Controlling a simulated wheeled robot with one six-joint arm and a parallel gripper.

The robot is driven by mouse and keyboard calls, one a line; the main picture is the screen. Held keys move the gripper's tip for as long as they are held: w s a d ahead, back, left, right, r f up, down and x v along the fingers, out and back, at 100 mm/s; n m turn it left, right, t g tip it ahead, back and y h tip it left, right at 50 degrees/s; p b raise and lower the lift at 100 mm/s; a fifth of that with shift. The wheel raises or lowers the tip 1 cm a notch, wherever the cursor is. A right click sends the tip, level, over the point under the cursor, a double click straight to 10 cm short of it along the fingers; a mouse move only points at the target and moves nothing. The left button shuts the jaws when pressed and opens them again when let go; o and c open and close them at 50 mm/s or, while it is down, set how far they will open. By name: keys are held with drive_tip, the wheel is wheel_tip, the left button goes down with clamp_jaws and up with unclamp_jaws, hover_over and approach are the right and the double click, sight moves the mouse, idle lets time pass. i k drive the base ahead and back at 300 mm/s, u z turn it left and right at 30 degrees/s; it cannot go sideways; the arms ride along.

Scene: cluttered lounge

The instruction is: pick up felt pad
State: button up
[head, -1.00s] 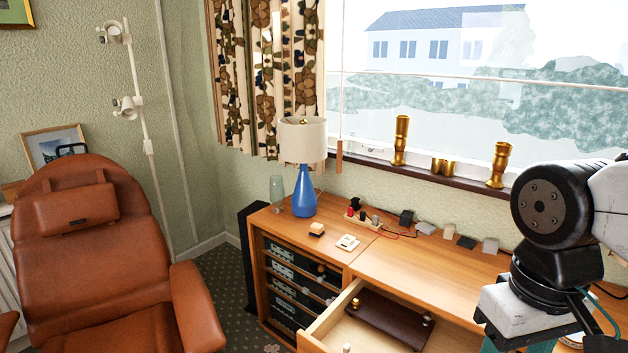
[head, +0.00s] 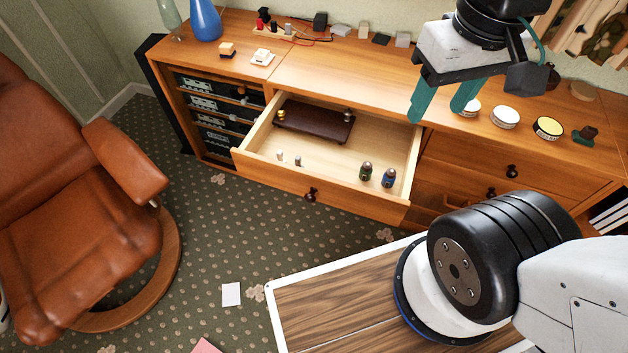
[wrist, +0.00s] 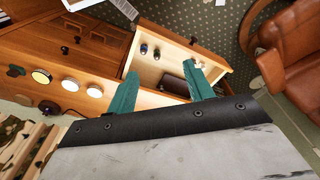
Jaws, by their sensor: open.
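I cannot tell for sure which thing is the felt pad. A small flat dark piece (head: 382,39) lies at the back of the wooden cabinet top (head: 340,75), between a beige block (head: 363,31) and a grey block (head: 403,39); it may be the pad. My gripper (head: 440,103) has teal fingers spread apart with nothing between them, above the cabinet top, left of several round tins. In the wrist view my gripper (wrist: 163,72) shows its fingers apart, with the open drawer (wrist: 158,72) seen between and beyond them.
The open drawer (head: 408,165) holds a dark brown board (head: 315,122) and several small upright items. Round tins (head: 505,118) stand along the cabinet's right. A blue lamp base (head: 205,20) stands left. A leather chair (head: 60,220) and a wood-topped surface (head: 330,305) flank the carpet.

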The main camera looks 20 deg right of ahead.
sight(585, 136)
drive_tip(key=z, duration=1.9)
